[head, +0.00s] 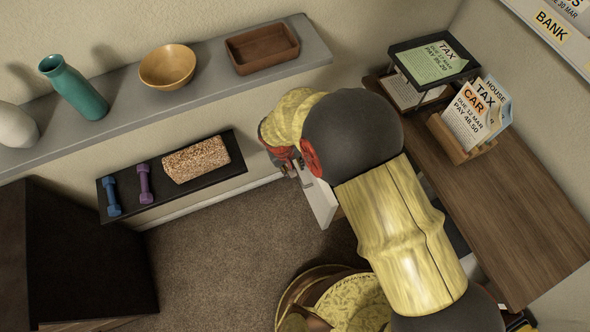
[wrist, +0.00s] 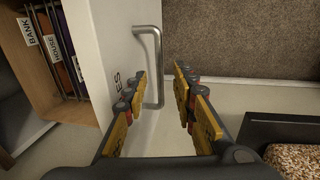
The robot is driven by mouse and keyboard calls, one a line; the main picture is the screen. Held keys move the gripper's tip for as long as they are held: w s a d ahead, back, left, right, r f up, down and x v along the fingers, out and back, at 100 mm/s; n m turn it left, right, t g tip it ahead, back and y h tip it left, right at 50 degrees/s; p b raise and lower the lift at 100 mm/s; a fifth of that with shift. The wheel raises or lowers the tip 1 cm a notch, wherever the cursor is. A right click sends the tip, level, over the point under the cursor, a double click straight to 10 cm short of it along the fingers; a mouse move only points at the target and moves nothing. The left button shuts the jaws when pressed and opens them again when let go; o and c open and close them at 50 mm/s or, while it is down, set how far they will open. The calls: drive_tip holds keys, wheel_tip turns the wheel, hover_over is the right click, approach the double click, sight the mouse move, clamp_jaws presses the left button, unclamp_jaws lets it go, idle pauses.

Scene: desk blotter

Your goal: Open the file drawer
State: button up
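The file drawer's white front (head: 318,202) stands out from the desk in the head view, partly hidden by my arm. In the wrist view the drawer front (wrist: 100,40) bears dark letters, partly covered by a finger. The drawer is open: upright folders (wrist: 55,45) labelled BANK and HOUSE show inside its wooden box. A metal bar handle (wrist: 155,60) is on the front. My gripper (wrist: 160,80) is open, with one finger on each side of the handle's lower part in the picture and gaps visible. It also shows in the head view (head: 291,166), mostly hidden by my wrist.
A low black shelf (head: 215,143) with dumbbells and a speckled block (head: 196,160) lies left of my gripper. A grey shelf (head: 120,113) with vases and bowls is above. The wooden desk (head: 510,220) is right, with letter holders. Carpet (head: 230,250) is clear.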

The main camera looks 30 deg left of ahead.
wheel_tip(320, 180, up, 9)
drive_tip(key=s+a, duration=0.1)
drive_tip(key=shift+s, duration=0.25)
idle(0.5)
drive_tip(key=s+d+n+g, duration=0.1)
drive_tip(key=s+d, duration=0.3)
drive_tip(key=d, duration=0.1)
drive_tip(key=s+d+r+m+t, duration=0.1)
drive_tip(key=d+r+m, duration=0.4)
drive_tip(key=d+r, duration=1.1)
drive_tip(key=s+d+r+m+t+y, duration=0.1)
drive_tip(key=d+r+m+t, duration=0.2)
drive_tip(key=d+r, duration=1.3)
drive_tip(key=d+m+p, duration=0.1)
drive_tip(key=d+m, duration=0.2)
drive_tip(key=d, duration=0.2)
drive_tip(key=shift+d+r+t, duration=0.3)
drive_tip(key=shift+d+t, duration=0.05)
drive_tip(key=shift+t, duration=0.05)
